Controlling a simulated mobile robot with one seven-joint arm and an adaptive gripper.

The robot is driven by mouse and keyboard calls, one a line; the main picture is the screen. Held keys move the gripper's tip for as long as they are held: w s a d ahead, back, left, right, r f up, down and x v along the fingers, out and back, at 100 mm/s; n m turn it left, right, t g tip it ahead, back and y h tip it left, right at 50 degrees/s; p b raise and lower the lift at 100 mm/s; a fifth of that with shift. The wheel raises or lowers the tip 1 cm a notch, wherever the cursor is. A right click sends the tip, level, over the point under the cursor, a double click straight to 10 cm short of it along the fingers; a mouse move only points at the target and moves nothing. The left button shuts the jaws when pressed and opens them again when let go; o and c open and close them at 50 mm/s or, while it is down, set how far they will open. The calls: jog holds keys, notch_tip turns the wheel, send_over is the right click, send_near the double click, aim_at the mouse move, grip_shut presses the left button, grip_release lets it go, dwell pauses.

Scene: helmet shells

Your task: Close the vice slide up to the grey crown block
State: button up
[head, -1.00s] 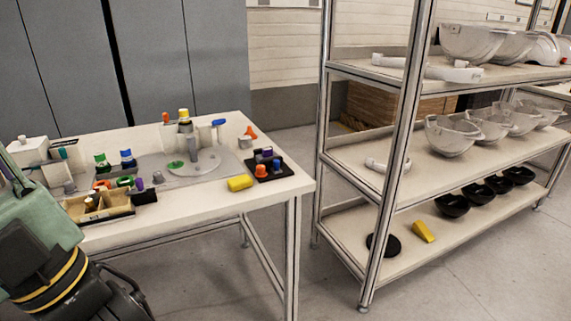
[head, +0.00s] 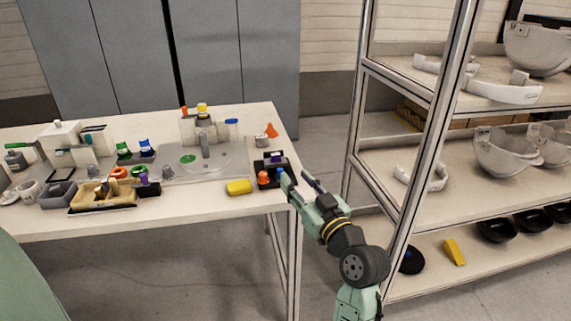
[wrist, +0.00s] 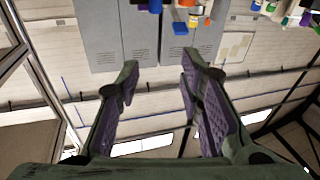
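A grey upright block (head: 205,146) stands on a round plate in the middle of the table; it may be the crown block, but I cannot tell for sure. Behind it is a pale fixture (head: 188,130) with orange and yellow knobs and a blue handle (head: 231,122) at its right. I cannot pick out the vice slide with certainty. My gripper (head: 294,180) is open and empty, off the table's right front edge, beside the black tray and apart from the blocks. Its two spread fingers also show in the wrist view (wrist: 158,86), with nothing between them.
A beige tray (head: 122,196) and several small parts fill the left side. A metal shelf rack (head: 430,130) with helmet shells stands close right of my arm.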

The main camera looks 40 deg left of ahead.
aim_at(279, 172)
notch_tip(279, 172, down, 4)
jog(key=d+g, duration=0.1)
jog(key=d, duration=0.1)
jog(key=shift+h, duration=0.4)
jog(key=p+x, duration=0.3)
jog(key=x, duration=0.8)
jog(key=shift+w+d+f, duration=0.1)
jog(key=shift+w+d, duration=0.05)
jog(key=shift+c, duration=0.5)
jog(key=c, duration=0.7)
grip_shut()
jog(key=shift+w+d, duration=0.1)
jog(key=shift+w, duration=0.05)
